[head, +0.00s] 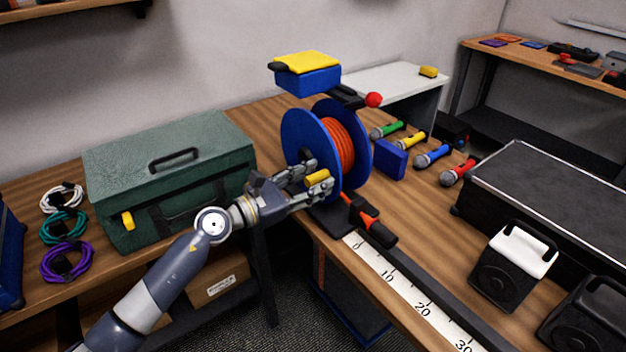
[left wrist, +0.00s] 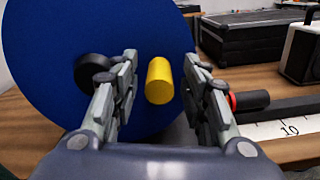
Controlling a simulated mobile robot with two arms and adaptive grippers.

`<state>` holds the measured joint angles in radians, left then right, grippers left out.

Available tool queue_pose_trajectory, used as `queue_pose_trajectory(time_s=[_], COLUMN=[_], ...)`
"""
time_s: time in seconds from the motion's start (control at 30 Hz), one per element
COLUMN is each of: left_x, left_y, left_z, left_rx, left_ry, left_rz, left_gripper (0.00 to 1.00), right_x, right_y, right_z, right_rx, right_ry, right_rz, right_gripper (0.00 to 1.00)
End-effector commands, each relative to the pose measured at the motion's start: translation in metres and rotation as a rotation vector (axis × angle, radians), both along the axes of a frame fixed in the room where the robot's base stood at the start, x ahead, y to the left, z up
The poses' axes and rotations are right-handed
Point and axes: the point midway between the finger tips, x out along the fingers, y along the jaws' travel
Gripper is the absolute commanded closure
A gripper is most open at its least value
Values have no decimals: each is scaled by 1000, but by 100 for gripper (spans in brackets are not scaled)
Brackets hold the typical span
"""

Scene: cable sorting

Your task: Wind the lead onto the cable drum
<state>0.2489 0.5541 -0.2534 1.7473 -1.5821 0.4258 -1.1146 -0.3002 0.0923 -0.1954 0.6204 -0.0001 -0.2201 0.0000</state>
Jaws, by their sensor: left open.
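The cable drum (head: 308,142) stands upright on the bench, with blue side discs and orange lead (head: 340,146) wound between them. Its near blue disc fills much of the left wrist view (left wrist: 50,60). A yellow crank handle (head: 317,177) sticks out from the disc. My left gripper (head: 311,178) is open, with its fingers on either side of the handle. In the left wrist view the yellow handle (left wrist: 159,80) lies between the open fingers, with gaps visible. The lead's orange and black end plug (head: 372,223) lies at the drum's foot. My right gripper is not in view.
A green case (head: 168,180) stands left of the drum, beside coiled cables (head: 66,262). Several coloured microphones (head: 432,156) lie to the right. A measuring strip (head: 405,295) runs along the front edge. Black speakers (head: 512,268) and a black case (head: 560,190) stand at right.

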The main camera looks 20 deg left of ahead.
Motion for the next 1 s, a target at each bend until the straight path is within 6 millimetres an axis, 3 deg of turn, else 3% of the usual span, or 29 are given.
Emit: queue_pose_trajectory(time_s=[0.2,0.33,0.8,1.0], left_x=[-1,-9,-74,-90], left_y=[1,8,57,70], left_z=[1,-1,-2,-1], left_rx=[0,2,1,0], left_ry=[-1,1,3,3], left_rz=[-1,0,0,0], left_gripper=[59,59,59,59], right_x=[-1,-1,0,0], right_y=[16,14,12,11], right_z=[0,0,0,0], right_rx=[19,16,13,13], right_ry=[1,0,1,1], right_rz=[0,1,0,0], right_gripper=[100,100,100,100])
